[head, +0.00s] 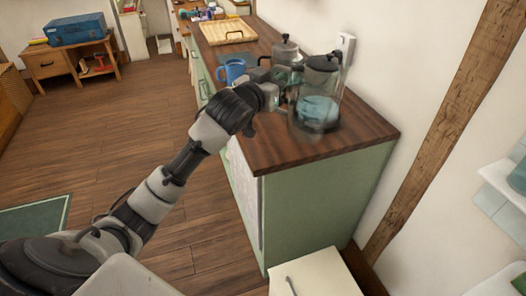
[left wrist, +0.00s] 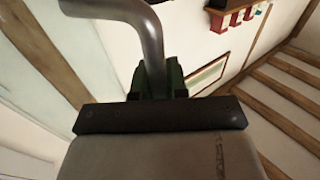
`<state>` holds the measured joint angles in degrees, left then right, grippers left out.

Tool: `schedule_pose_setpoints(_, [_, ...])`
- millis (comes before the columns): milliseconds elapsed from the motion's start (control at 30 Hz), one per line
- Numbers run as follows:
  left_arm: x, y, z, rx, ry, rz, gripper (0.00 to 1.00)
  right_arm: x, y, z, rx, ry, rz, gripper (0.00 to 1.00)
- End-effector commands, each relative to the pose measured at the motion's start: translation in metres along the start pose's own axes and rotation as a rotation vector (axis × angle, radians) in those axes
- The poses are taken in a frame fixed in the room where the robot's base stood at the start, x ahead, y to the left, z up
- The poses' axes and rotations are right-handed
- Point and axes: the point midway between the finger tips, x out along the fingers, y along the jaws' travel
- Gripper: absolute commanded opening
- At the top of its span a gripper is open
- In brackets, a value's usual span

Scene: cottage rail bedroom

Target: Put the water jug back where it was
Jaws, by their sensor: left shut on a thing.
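The water jug (head: 318,98) is clear glass with a dark lid and bluish water inside. It is over the near end of the wooden counter (head: 276,150), roughly upright. Its lower part is blurred, so I cannot tell whether its base touches the wood. My left gripper (head: 283,97) is at the jug's left side, shut on its handle. In the left wrist view, a grey curved handle (left wrist: 150,45) runs down into the jaws of my left gripper (left wrist: 158,85). My right gripper is not in view.
A grey pot with a black handle (head: 285,50) stands just behind the jug. A blue mug (head: 232,70) is left of it, and a wooden tray (head: 228,31) is further back. The wall closes the right side. The counter's near corner is bare.

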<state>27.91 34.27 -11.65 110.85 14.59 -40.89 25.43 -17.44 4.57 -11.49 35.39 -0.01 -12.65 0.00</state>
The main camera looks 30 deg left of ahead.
Motion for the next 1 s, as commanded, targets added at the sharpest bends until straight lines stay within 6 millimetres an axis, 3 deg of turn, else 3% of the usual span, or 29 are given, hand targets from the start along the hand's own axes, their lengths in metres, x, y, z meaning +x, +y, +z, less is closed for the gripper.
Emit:
schedule_pose_setpoints(133, [0.001,-0.02,0.006,0.002,-0.003,-0.007,0.0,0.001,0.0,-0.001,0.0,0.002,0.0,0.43])
schedule_pose_setpoints(400, [0.001,-0.081,0.041,0.003,-0.004,-0.008,0.0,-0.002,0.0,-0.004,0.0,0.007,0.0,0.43])
schedule_pose_setpoints(600, [0.001,-0.112,0.06,0.001,-0.001,-0.005,0.0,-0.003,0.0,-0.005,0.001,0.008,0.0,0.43])
schedule_pose_setpoints(833, [0.001,-0.12,0.073,-0.003,0.0,-0.003,0.0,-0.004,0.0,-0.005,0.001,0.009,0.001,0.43])
schedule_pose_setpoints(1000, [0.001,-0.119,0.097,-0.004,-0.001,-0.003,0.0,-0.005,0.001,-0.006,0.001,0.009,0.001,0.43])
